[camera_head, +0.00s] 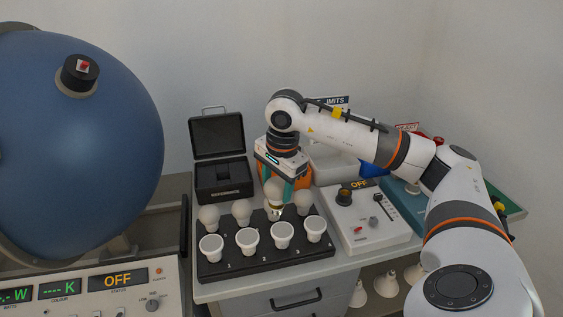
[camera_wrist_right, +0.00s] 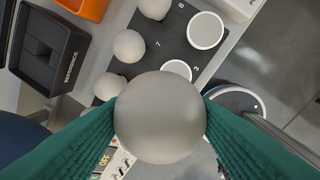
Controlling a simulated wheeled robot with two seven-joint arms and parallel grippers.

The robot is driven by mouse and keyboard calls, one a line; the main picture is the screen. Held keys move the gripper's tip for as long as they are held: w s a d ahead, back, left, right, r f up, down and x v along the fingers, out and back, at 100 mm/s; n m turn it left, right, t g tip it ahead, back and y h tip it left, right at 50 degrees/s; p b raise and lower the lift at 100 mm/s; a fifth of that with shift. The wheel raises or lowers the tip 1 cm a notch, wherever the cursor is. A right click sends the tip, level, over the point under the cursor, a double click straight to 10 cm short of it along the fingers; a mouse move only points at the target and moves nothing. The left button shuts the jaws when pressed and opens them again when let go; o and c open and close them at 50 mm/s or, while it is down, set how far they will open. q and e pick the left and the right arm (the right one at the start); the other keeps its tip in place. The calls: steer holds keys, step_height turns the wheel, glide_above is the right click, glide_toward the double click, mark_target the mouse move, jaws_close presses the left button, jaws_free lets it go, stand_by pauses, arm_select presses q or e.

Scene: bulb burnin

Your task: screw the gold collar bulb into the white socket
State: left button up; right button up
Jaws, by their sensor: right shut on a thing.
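My right gripper (camera_head: 281,182) is shut on a round whitish bulb (camera_head: 273,193), above the back row of the black tray (camera_head: 270,265). The bulb's gold collar (camera_head: 275,211) points down; I cannot tell whether it is clear of the tray. In the right wrist view the bulb's globe (camera_wrist_right: 160,118) sits between the green finger pads and hides what is directly below. I cannot pick out the white socket with certainty. A control box (camera_head: 365,222) showing OFF stands right of the tray, with a dark round fitting (camera_head: 344,194) on top. My left gripper is not in view.
Other round bulbs (camera_head: 209,217) stand in the tray's back row, close to the held one. White cup-shaped pieces (camera_head: 246,239) fill the front row. An open black case (camera_head: 219,182) marked REFERENCE stands behind. A large blue sphere (camera_head: 80,140) takes up the left.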

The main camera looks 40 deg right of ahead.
steer(key=s+a+f+n, duration=0.4)
steer(key=a+f+n, duration=0.1)
steer(key=a+f, duration=0.1)
steer(key=s+a+f+n+g+y, duration=0.1)
steer(key=s+a+f+n, duration=0.3)
steer(key=f, duration=0.5)
steer(key=s+a+f+n, duration=0.5)
steer(key=a+f+n, duration=0.2)
steer(key=a+n, duration=0.1)
steer(key=shift+a+f+y, duration=0.3)
steer(key=shift+a, duration=0.15)
steer(key=shift+s+d, duration=0.15)
